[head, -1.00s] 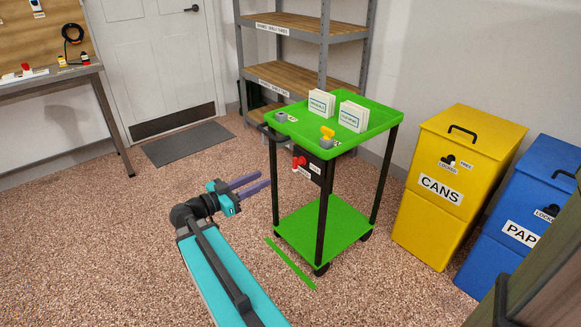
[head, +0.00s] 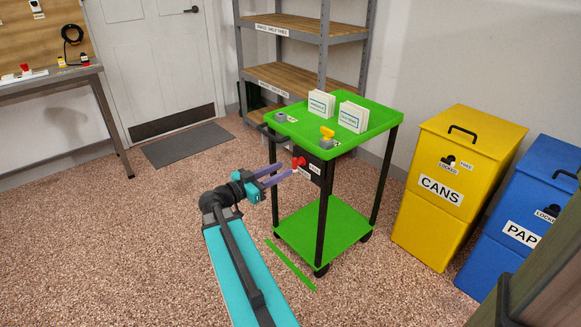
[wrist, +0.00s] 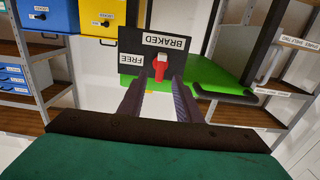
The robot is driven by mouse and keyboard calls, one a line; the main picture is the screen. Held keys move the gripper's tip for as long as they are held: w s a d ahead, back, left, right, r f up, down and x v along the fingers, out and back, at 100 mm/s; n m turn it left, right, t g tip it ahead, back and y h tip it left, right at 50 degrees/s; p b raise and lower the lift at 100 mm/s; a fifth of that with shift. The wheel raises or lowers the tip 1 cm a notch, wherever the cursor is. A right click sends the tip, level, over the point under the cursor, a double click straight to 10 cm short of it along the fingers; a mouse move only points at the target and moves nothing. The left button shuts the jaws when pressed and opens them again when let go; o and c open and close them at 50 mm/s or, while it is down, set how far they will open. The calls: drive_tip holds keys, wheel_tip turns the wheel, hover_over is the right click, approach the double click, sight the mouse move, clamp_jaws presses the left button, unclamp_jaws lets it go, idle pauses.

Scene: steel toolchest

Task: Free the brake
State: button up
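The green cart (head: 335,225) has a black brake plate (head: 315,167) under its top, with a red lever (head: 298,162) on it. In the wrist view, which is upside down, the plate (wrist: 131,72) reads BRAKED and FREE, and the red lever (wrist: 159,69) lies beside the BRAKED label (wrist: 167,42). The FREE label (wrist: 131,59) is to its left there. My gripper (head: 283,171) is open just in front of the lever. In the wrist view its purple fingers (wrist: 159,80) lie on either side of the lever's near end, without visible contact.
The cart's top (head: 375,112) carries two white boxes (head: 321,103), a grey knob and a yellow-handled fitting (head: 327,136). A yellow CANS bin (head: 440,190) and a blue bin (head: 520,220) stand at right. Shelving (head: 290,77) is behind. The floor at left is open.

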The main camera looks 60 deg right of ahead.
sight(293, 164)
drive_tip(key=shift+x, duration=2.5)
drive_tip(key=shift+a, duration=0.1)
clamp_jaws()
